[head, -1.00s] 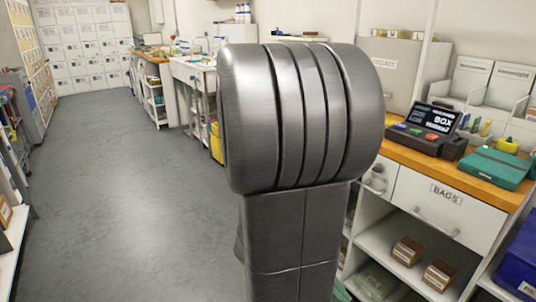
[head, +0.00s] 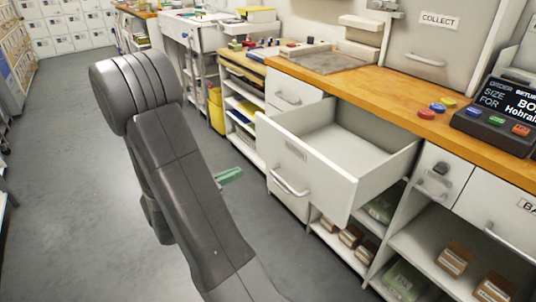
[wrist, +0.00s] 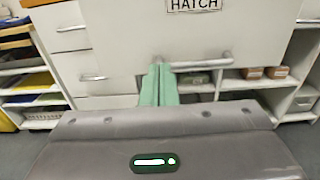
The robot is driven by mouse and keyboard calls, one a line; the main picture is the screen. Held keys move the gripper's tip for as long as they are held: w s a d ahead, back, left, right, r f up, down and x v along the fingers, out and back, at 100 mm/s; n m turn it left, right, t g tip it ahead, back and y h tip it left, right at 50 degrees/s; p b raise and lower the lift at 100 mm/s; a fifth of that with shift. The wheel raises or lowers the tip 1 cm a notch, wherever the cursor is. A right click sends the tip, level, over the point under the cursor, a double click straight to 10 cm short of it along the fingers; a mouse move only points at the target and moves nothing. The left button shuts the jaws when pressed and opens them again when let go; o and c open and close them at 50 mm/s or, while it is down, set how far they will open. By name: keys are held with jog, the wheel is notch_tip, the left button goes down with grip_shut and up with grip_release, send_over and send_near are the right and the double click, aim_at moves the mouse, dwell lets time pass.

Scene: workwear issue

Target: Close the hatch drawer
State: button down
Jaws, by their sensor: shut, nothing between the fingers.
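The hatch drawer (head: 325,185) is pulled well out from the counter in the head view, and its inside looks empty. Its white front (wrist: 150,35) with a HATCH label fills the upper wrist view. The drawer's bar handle (head: 289,187) also shows in the wrist view (wrist: 205,64). My gripper (head: 238,172) is shut and empty, to the left of the drawer front with a gap between them in the head view. In the wrist view its green fingers (wrist: 160,68) point at the front, by the handle's left end.
The wooden counter (head: 375,95) runs behind the drawer, with a dark order terminal (head: 495,120) at right. Shelves below hold small brown boxes (head: 453,258). A smaller closed drawer (head: 292,93) is beyond the hatch drawer. The grey floor (head: 75,190) at left is clear.

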aim_at(281, 154)
jog(key=b+x, duration=0.1)
jog(key=x, duration=1.2)
jog(key=shift+d+b, duration=0.2)
jog(key=shift+b, duration=0.15)
